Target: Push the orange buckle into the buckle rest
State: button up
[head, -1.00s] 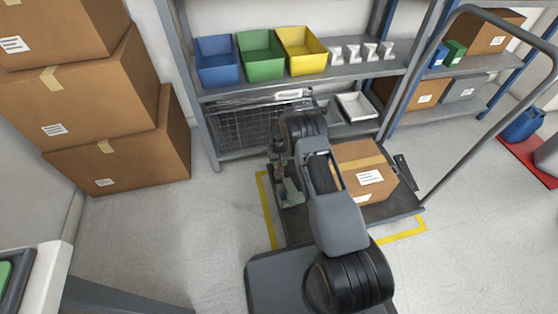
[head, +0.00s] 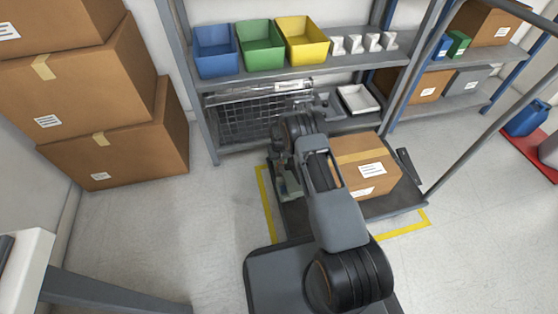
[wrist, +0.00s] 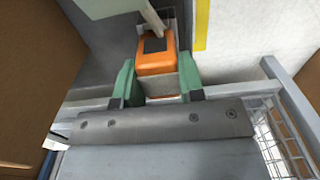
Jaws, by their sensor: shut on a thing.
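In the wrist view the orange buckle (wrist: 157,62) has a dark square on its face, and a pale strap or bar runs up from it. My gripper (wrist: 157,80) has green fingers, one on each side of the buckle's near end, and is shut on it. A pale grey block shows between the fingers just below the orange part; I cannot tell whether it is part of the buckle or the buckle rest. In the head view my gripper (head: 287,183) is low beside the cart's left edge, largely hidden by my arm, and the buckle cannot be made out.
A flat cart (head: 385,205) carries a cardboard box (head: 362,168), close to my arm on the right. A shelf (head: 300,75) with blue, green and yellow bins stands behind. Stacked cartons (head: 110,110) stand left. Floor between them and the cart is clear.

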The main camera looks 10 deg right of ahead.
jog(key=o, duration=1.1)
jog(key=shift+c, duration=0.2)
notch_tip(320, 180, up, 14)
jog(key=p, duration=0.5)
